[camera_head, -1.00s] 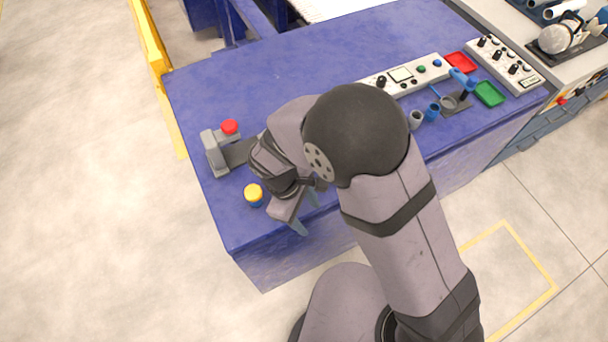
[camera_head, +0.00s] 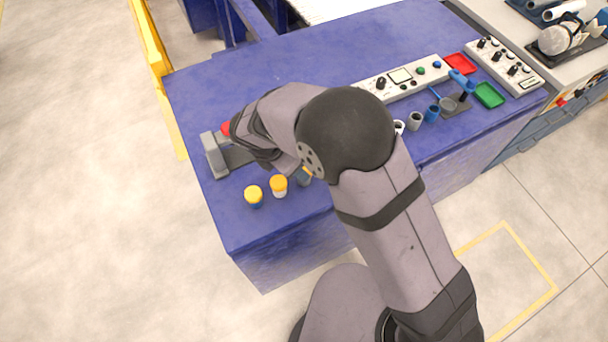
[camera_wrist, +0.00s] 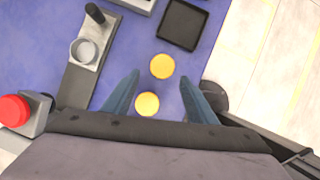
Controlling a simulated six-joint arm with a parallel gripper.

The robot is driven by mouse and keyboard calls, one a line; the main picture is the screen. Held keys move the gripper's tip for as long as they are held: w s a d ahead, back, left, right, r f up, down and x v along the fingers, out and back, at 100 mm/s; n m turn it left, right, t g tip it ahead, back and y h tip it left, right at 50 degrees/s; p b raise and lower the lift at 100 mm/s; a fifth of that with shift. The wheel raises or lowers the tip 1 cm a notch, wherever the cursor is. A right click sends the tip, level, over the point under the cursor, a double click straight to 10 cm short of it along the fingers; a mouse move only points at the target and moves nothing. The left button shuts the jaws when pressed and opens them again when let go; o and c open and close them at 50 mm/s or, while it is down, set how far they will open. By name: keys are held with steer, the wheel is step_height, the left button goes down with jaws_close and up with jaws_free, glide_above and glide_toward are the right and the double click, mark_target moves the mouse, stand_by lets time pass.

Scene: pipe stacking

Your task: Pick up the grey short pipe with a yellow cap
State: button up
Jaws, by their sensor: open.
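Two round yellow caps show from above in the wrist view. One cap (camera_wrist: 163,67) is just past the fingertips, and the other cap (camera_wrist: 147,104) appears between the fingers, nearer the palm. In the head view, a blue short pipe with a yellow cap (camera_head: 253,196) and a pale one with an orange-yellow cap (camera_head: 279,186) stand upright near the front left. A bit of yellow (camera_head: 308,171) shows beside my arm, mostly hidden. My gripper (camera_wrist: 160,78) is open and empty; my arm largely hides it in the head view.
A red button on a grey stand (camera_wrist: 16,110) is left of my gripper. A grey holder (camera_wrist: 84,88) carries a grey ring-shaped piece and a black peg. A black tray (camera_wrist: 184,22) lies beyond the caps. A control panel (camera_head: 405,78) and several pipes stand to the right.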

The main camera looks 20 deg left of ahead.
steer(key=shift+s+p+x, duration=0.1)
steer(key=shift+p+x, duration=0.55)
steer(key=shift+x, duration=1)
steer(key=shift+s+p+x, duration=0.15)
steer(key=shift+p+x, duration=0.45)
steer(key=shift+x, duration=1.1)
steer(key=shift+d, duration=0.1)
steer(key=c, duration=1)
steer(key=shift+c, duration=0.2)
